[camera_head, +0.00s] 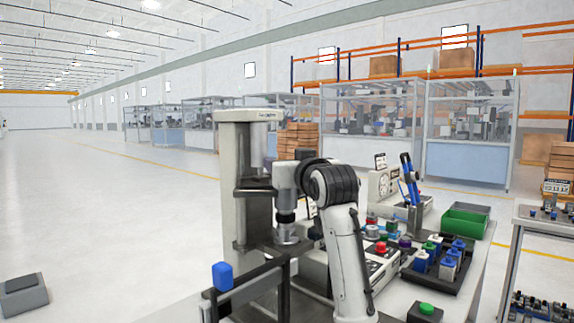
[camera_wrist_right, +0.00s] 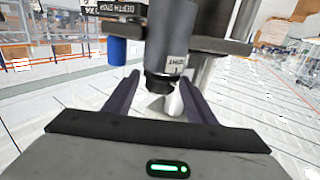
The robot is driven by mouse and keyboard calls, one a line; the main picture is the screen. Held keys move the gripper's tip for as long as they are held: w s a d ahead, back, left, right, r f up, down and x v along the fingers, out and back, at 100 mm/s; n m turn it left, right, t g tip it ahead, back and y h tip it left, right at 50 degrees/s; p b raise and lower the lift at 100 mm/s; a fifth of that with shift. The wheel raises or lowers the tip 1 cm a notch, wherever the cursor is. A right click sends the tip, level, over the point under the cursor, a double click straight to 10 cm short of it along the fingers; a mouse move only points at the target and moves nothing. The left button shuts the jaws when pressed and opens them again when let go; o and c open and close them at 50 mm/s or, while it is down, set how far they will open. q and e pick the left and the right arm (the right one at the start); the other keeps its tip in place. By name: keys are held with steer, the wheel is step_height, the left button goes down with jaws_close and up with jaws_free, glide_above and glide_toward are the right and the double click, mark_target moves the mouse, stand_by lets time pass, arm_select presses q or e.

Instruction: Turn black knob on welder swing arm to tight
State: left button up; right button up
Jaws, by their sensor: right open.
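In the head view the welder stands at the centre with a tall grey column (camera_head: 238,190). Its dark swing arm (camera_head: 255,288) reaches left at the bottom and carries a blue cap (camera_head: 222,276). The blue cap also shows in the right wrist view (camera_wrist_right: 117,50). My right gripper (camera_wrist_right: 158,92) is open. Its two dark fingers stand on either side of a grey cylinder with a small tightening label (camera_wrist_right: 175,60) and a black end (camera_wrist_right: 160,84). I cannot tell whether they touch it. The black end may be the knob. My left gripper is out of view.
A green button box (camera_head: 426,311), a tray of blue and green parts (camera_head: 440,262) and a green bin (camera_head: 466,221) are on the bench to the right. A red-button box (camera_head: 378,252) sits close to the welder.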

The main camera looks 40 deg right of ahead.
steer(key=v, duration=1)
steer(key=shift+s+b, duration=0.15)
steer(key=shift+b, duration=0.25)
